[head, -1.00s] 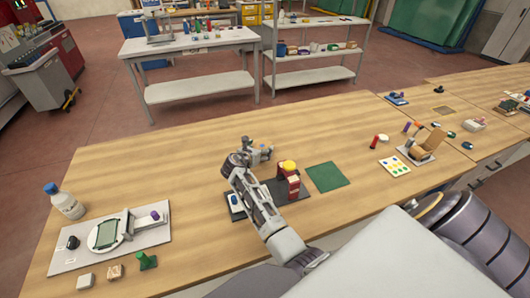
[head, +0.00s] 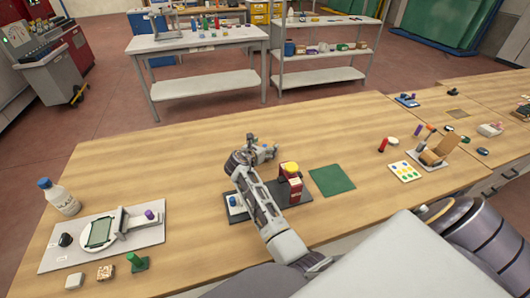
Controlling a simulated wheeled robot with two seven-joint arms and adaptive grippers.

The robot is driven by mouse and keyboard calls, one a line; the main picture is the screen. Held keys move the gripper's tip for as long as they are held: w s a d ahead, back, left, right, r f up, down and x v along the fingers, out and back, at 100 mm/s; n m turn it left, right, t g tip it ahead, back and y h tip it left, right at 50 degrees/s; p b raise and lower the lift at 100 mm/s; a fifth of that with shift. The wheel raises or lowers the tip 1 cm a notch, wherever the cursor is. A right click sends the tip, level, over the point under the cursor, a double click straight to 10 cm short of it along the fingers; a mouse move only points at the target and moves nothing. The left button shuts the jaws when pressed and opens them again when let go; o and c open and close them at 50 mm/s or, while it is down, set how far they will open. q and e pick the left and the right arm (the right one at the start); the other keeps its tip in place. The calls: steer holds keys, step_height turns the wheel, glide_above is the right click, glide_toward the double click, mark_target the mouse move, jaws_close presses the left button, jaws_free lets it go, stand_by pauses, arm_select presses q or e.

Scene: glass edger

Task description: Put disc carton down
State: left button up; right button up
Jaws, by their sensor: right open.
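My right gripper (head: 264,150) is open over the middle of the wooden table, with nothing visible between its fingers. Its forearm crosses in front of a dark base that carries a red block with a yellow top (head: 290,172). I cannot tell for sure which item is the disc carton. A small beige patterned box (head: 106,272) lies at the table's near left edge and may be it; a plain whitish block (head: 74,281) lies beside it. Both are well away from the gripper. My left gripper is not in view.
A pale board with a round-framed device (head: 100,233) and a white bottle (head: 61,197) are at the left. A green mat (head: 332,180) lies right of the red block. A dotted card (head: 404,171) and a brown holder (head: 438,152) are farther right. The table's back left is clear.

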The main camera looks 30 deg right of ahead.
mark_target(265, 146)
steer(key=c, duration=1)
steer(key=shift+c, duration=0.2)
steer(key=shift+r+p, duration=0.4)
steer(key=shift+r, duration=4.65)
